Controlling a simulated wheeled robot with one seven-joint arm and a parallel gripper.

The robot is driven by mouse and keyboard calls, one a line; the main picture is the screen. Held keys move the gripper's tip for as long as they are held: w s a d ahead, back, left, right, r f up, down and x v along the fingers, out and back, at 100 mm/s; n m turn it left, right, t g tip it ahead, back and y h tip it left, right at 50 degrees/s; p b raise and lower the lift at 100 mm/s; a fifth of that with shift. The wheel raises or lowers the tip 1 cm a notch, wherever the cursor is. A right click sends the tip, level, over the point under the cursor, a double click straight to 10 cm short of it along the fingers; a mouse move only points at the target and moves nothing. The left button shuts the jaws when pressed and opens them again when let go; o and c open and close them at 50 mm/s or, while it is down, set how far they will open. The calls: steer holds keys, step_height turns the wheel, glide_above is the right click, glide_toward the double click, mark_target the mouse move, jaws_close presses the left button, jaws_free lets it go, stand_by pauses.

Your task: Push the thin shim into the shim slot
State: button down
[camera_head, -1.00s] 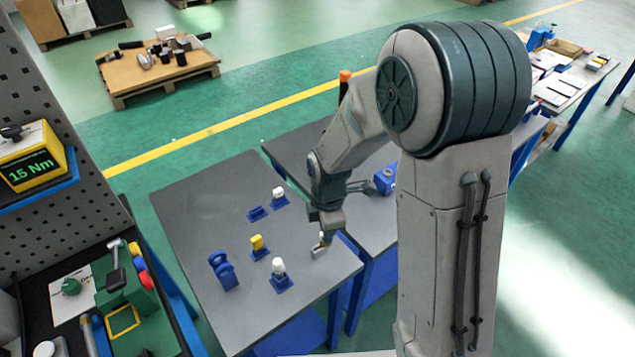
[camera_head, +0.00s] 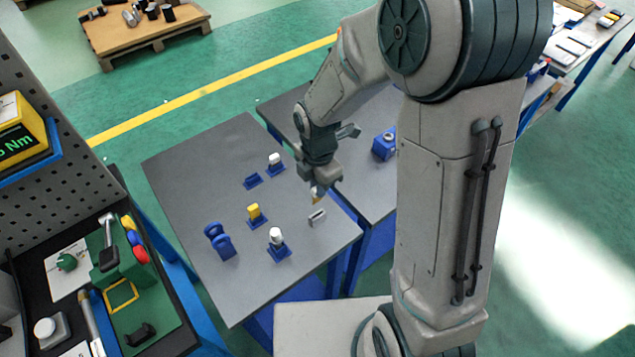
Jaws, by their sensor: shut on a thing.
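My gripper (camera_head: 317,192) points down over the right part of the grey table. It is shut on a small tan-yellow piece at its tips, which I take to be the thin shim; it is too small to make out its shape. Just below, on the tabletop near the right edge, lies a small light-grey block (camera_head: 317,217) with a dark line along it. This may hold the shim slot, but I cannot tell for sure. The held piece appears above the block and apart from it.
On the grey table (camera_head: 190,190) stand blue holders, one with a yellow piece (camera_head: 254,211), two with white pieces (camera_head: 276,236) (camera_head: 275,159), and a low blue one (camera_head: 252,181). A blue bracket (camera_head: 222,245) stands front left. A second table carries a blue box (camera_head: 384,146).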

mark_target(318, 201)
steer(key=shift+f+b, duration=1.8)
steer(key=shift+f, duration=0.75)
steer(key=shift+f+b, duration=1.6)
steer(key=shift+f, duration=0.55)
steer(key=c, duration=1.3)
jaws_free()
steer(key=shift+c, duration=0.2)
steer(key=shift+r, duration=0.15)
step_height(318, 201, up, 5)
steer(key=p, duration=0.4)
steer(key=shift+p, duration=0.3)
step_height(318, 201, up, 14)
